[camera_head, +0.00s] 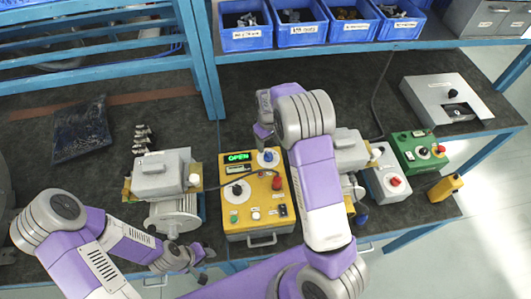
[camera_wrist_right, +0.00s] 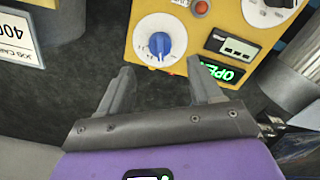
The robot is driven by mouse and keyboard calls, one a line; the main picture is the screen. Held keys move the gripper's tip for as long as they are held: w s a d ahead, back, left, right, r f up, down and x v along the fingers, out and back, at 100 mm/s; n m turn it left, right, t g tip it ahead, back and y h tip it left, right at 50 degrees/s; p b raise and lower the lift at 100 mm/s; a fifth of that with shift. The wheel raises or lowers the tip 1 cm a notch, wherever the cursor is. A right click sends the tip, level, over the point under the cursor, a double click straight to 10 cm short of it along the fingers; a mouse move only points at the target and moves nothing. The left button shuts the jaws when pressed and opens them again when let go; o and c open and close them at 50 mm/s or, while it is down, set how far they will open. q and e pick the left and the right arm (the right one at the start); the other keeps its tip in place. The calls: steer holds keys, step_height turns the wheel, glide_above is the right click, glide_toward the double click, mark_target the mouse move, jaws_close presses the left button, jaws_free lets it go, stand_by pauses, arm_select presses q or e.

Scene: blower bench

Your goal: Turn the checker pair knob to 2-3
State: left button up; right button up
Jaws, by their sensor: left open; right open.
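The yellow checker box (camera_head: 256,214) sits mid-bench with a green display reading OPEN (camera_head: 238,157). At its upper right is a blue knob (camera_head: 268,156) on a white dial; it also shows in the right wrist view (camera_wrist_right: 160,44). A black knob (camera_head: 237,189) on another white dial is at its left. Dial markings are too small to read, so I cannot tell either setting. My right gripper (camera_head: 263,138) is open and empty by the box's far edge; in the wrist view its fingertips (camera_wrist_right: 161,68) are either side of the blue knob, short of it. My left gripper (camera_head: 197,262) is open, low left.
A grey motor unit (camera_head: 163,175) stands left of the checker; another (camera_head: 351,150) is right, partly behind my right arm. A red-knobbed grey box (camera_head: 388,184) and a green box (camera_head: 420,152) lie farther right. Blue bins (camera_head: 245,38) line the back shelf.

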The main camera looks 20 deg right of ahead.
mark_target(268, 154)
arm_select(q)
steer(key=shift+w+f, duration=0.15)
steer(key=shift+w, duration=0.05)
arm_select(e)
steer(key=shift+w+f, duration=0.2)
steer(key=shift+f, duration=0.25)
arm_select(q)
steer(key=shift+s+r, duration=0.2)
steer(key=shift+s, duration=0.05)
arm_select(e)
steer(key=f, duration=0.6)
steer(key=shift+s+f, duration=0.3)
steer(key=c, duration=1)
steer(key=shift+c, duration=0.2)
arm_select(q)
steer(key=shift+f, duration=0.1)
arm_select(e)
steer(key=shift+m, duration=0.3)
arm_select(q)
steer(key=shift+f+b, duration=0.3)
steer(key=shift+f, duration=0.05)
arm_select(e)
steer(key=m, duration=0.3)
arm_select(q)
steer(key=shift+f, duration=0.15)
arm_select(e)
steer(key=shift+m, duration=2.1)
